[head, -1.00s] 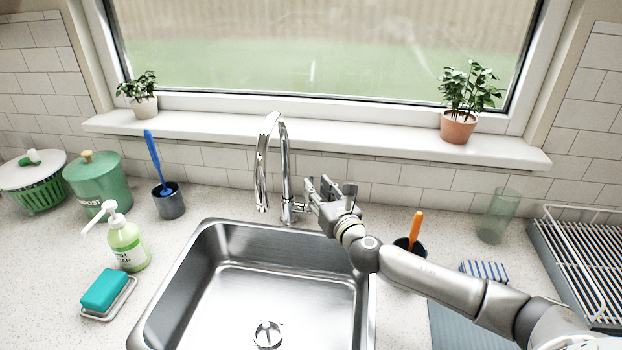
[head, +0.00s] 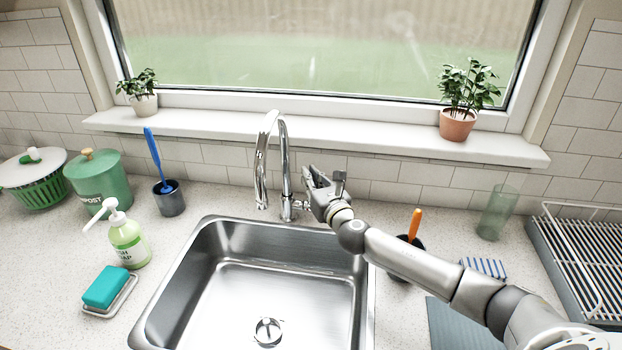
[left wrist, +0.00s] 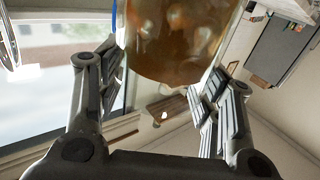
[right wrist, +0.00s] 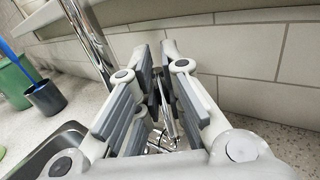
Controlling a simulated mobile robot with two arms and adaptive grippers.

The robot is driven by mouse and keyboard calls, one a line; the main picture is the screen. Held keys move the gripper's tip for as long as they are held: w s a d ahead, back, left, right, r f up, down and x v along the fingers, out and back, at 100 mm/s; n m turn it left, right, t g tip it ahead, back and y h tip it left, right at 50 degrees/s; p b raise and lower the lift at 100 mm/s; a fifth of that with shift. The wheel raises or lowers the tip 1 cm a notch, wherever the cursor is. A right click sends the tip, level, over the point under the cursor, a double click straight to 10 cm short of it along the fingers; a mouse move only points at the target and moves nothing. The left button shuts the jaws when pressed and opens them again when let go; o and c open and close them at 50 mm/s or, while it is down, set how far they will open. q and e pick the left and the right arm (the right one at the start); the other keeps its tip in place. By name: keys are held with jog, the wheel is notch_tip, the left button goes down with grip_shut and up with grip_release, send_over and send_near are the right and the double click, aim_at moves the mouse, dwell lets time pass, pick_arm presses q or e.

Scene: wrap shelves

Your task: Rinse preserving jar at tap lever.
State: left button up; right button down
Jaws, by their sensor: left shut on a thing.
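The preserving jar (left wrist: 175,45), clear with brownish residue or contents, shows in the left wrist view. My left gripper (left wrist: 165,95) is shut on it; its mouth and lid are out of frame. The jar and left gripper are not in the head view. The chrome tap (head: 285,160) stands behind the sink, with no water seen running. Its small lever (head: 301,205) sticks out on the right side. My right gripper (head: 322,180) is beside the lever, fingers apart. In the right wrist view the lever (right wrist: 168,122) shows partly between the fingers; contact cannot be told.
The steel sink (head: 215,232) is empty. Soap bottle (head: 128,243), teal sponge (head: 106,287) and brush cup (head: 169,200) stand left. An orange-handled brush (head: 415,225), glass (head: 496,212) and dish rack (head: 575,255) stand right. The window sill (head: 320,137) runs behind.

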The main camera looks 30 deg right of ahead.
dwell(0.3)
pick_arm(q)
notch_tip(320, 180, down, 3)
jog(key=b, duration=0.2)
jog(key=shift+r+b, duration=0.2)
jog(key=shift+b, duration=0.2)
pick_arm(e)
jog(key=shift+s+a+f+t, duration=0.2)
jog(key=shift+s+f+t, duration=0.05)
jog(key=shift+f+t, duration=0.05)
pick_arm(q)
jog(key=shift+f+b, duration=0.7)
pick_arm(e)
jog(key=shift+s+a+r+n+t, duration=0.15)
jog(key=shift+s+n+t, duration=0.15)
jog(key=shift+n, duration=0.1)
jog(key=shift+r, duration=0.1)
jog(key=c, duration=1.5)
grip_release()
